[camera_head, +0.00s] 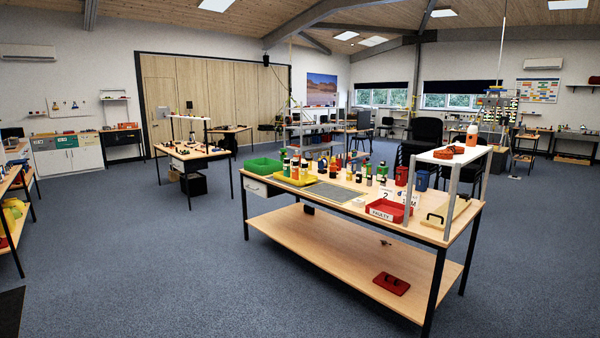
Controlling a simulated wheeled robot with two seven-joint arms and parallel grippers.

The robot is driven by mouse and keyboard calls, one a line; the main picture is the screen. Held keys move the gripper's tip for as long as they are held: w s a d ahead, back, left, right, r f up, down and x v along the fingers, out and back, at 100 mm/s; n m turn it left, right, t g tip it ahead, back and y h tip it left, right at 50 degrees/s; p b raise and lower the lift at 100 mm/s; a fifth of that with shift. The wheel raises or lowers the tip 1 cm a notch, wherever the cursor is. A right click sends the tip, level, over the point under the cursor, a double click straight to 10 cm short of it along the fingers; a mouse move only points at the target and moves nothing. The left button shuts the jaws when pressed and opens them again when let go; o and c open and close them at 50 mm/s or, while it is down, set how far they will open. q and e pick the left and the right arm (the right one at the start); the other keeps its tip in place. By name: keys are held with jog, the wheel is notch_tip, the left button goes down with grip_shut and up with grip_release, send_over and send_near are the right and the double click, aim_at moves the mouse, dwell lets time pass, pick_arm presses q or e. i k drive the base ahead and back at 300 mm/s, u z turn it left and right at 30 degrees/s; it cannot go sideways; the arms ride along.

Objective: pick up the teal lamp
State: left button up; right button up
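I cannot make out a teal lamp for certain. Several small upright items in green, yellow, orange, white and dark colours (333,171) stand close together on the near workbench (345,257). They are too small to tell whether one is the lamp. A blue container (422,181) stands near the right of this group, beside a red one (401,176). Neither of my grippers is in view.
The near bench also carries a green tray (263,166), a grey mat (335,194), a red bin marked FAULTY (388,211) and a raised white shelf (447,156). Black chairs (425,135) stand behind it. Another bench (192,153) is farther left. Blue floor (150,260) is open at the front left.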

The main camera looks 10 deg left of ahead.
aim_at(286, 167)
jog(key=u, duration=0.55)
jog(key=i, duration=2.5)
jog(key=z, duration=0.25)
jog(key=i, duration=1.9)
jog(key=z, duration=0.7)
